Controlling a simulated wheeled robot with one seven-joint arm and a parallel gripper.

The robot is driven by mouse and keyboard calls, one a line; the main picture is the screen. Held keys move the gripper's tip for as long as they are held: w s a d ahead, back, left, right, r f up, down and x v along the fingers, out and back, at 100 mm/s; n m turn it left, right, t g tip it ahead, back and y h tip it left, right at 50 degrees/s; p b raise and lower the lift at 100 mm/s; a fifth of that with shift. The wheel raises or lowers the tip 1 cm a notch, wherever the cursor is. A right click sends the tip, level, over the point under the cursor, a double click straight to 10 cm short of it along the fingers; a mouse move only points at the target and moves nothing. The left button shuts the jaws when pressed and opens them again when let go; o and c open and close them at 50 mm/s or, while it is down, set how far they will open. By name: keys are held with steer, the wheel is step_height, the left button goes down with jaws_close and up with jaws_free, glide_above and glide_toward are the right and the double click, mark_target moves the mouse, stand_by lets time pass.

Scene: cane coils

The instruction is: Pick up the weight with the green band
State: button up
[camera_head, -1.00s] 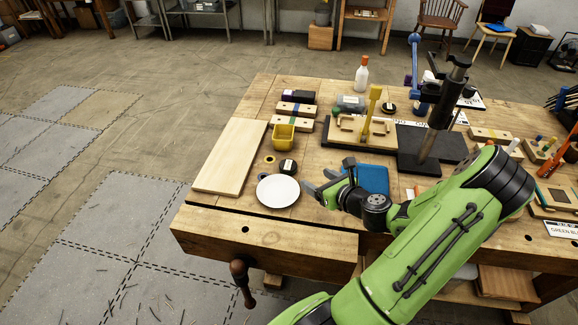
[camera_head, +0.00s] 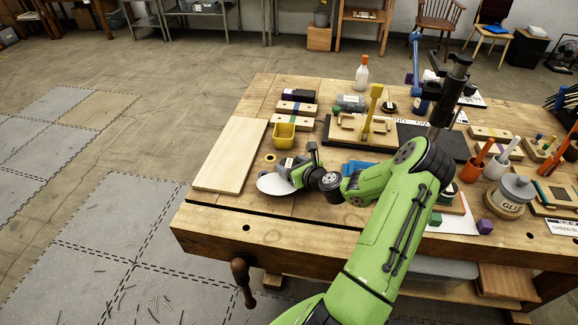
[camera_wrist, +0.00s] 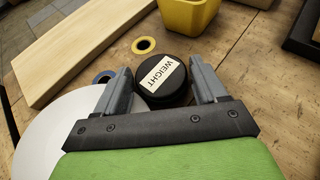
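A round black weight (camera_wrist: 160,90) with a white label reading WEIGHT lies on the bench, between the open fingers of my gripper (camera_wrist: 160,68) in the wrist view. No green band shows on it from this angle. The fingers are on either side of it; I cannot tell whether they touch it. In the head view my gripper (camera_head: 290,168) is low over the bench beside the white plate and largely hides this weight. Another dark round object with a pale label (camera_head: 390,107) lies farther back; its band colour is too small to tell.
A white plate (camera_wrist: 62,135) lies under the left finger side. A glue pot (camera_head: 512,192) stands at the right.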

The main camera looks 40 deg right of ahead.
steer(key=c, duration=1.1)
step_height(320, 180, up, 10)
steer(key=p, duration=0.2)
steer(key=shift+p, duration=0.35)
